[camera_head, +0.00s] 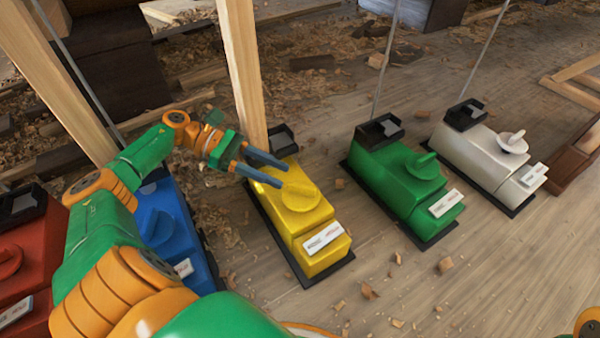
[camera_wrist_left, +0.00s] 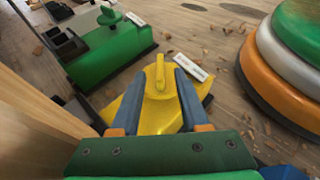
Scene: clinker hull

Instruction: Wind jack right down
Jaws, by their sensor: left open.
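A row of box-shaped jacks stands on the floor, each with a dial knob on top and a white label: red (camera_head: 32,245), blue (camera_head: 172,225), yellow (camera_head: 318,240), green (camera_head: 400,180) and white (camera_head: 480,155). In the left wrist view the dial's upright yellow grip (camera_wrist_left: 159,75) shows between the two open fingers. I cannot tell whether they touch it. My right gripper is out of view.
A wooden post (camera_head: 243,70) stands at the yellow jack's rear, close beside my left gripper. Another post (camera_head: 55,75) leans behind the blue jack. Thin rods rise from the green and white jacks. Wood chips litter the floor; a wooden frame (camera_head: 575,85) lies at right.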

